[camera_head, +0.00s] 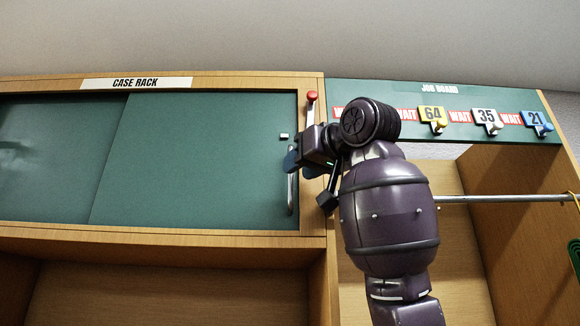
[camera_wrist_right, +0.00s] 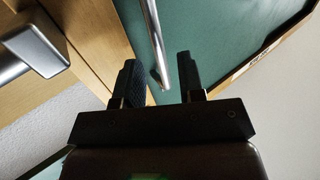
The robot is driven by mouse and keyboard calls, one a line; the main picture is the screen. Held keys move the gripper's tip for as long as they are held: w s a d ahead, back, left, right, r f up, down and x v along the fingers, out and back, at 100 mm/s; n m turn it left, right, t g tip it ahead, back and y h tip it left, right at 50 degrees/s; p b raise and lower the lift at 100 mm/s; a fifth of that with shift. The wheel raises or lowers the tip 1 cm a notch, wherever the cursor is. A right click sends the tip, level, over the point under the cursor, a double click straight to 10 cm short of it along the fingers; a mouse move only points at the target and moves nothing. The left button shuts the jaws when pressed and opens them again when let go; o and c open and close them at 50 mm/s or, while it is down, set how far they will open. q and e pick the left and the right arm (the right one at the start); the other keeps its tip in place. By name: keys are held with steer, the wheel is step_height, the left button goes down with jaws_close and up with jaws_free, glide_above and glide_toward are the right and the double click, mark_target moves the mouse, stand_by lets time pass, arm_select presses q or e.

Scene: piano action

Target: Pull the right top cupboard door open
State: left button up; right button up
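The right top cupboard door (camera_head: 200,150) is a dark green panel under the CASE RACK sign, and it looks closed in its wooden frame. Its upright silver bar handle (camera_head: 291,195) is near the right edge. My right gripper (camera_head: 291,161) is at the upper part of this handle and hides some of it. In the right wrist view the handle (camera_wrist_right: 153,40) runs down to between the two open black fingers (camera_wrist_right: 157,78). I see a gap between the fingers and cannot tell whether either one touches the bar. My left gripper is not in view.
A red-topped lever (camera_head: 312,100) stands on the frame close above my right gripper. A job board (camera_head: 385,95) with numbered tags is to the right. A metal rail (camera_head: 500,199) crosses the open bay below it. Another green panel (camera_head: 50,150) is at the left.

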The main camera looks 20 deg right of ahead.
mark_target(291, 199)
steer(key=shift+p+x, duration=0.45)
steer(key=shift+x, duration=1.45)
steer(key=shift+s, duration=0.1)
jaws_close()
